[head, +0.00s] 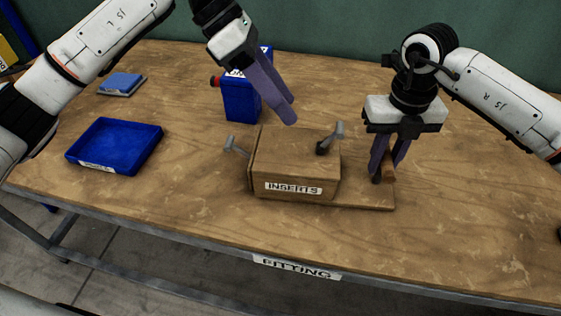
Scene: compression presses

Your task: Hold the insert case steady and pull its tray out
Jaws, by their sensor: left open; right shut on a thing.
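The insert case (285,157) is a brown box with an INSERTS label on its front, standing in the middle of the table. Two grey lever-like parts show at its left end and its top right. Its tray (362,194) sticks out flat from the right end, with a brown upright handle (389,171) near its outer end. My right gripper (383,174) points down and is shut on this handle, partly hiding it. My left gripper (287,111) is open and empty, above and behind the case, apart from it as far as I can tell.
A blue can (240,100) with a red cap stands behind the case. A blue open bin (112,147) and a small blue and grey block (122,83) lie at the left. The wooden table (460,215) is clear at the right. Its front edge carries a FITTING label.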

